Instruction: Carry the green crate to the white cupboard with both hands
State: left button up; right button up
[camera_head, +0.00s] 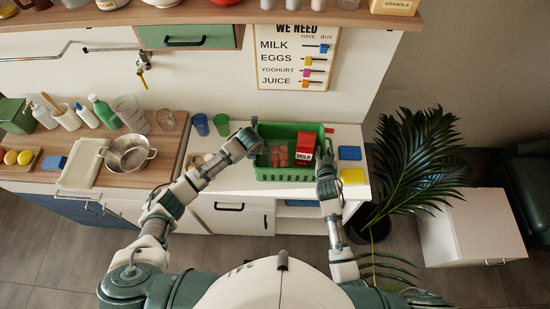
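The green crate (277,174) stands upright on the white counter at the centre. It holds a red-and-white milk carton (304,150) and some red items (279,156). My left gripper (253,138) is at the crate's left end, by the rim. My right gripper (326,157) is at the crate's right end, beside the milk carton. Both look close to the rim; whether their fingers are open or shut on it is too small to tell. A low white cupboard (472,225) stands on the floor at the right.
A potted palm (415,165) stands between the counter and the low cupboard. Blue (350,153) and yellow (353,176) blocks lie right of the crate. Blue (201,124) and green (221,124) cups stand to its left. A dark green seat (530,190) is at the far right.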

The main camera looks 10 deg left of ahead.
pick_arm(q)
jog(key=v, duration=0.5)
jog(key=shift+d+r, duration=0.15)
jog(key=shift+r, duration=0.1)
pick_arm(e)
jog(key=shift+r, duration=0.1)
jog(key=shift+s, duration=0.2)
pick_arm(q)
jog(key=shift+s+r, duration=0.3)
jog(key=shift+r, duration=0.15)
jog(key=shift+d, duration=0.1)
pick_arm(e)
jog(key=v, duration=1.1)
jog(key=shift+s+a, duration=0.15)
jog(key=shift+s, duration=0.15)
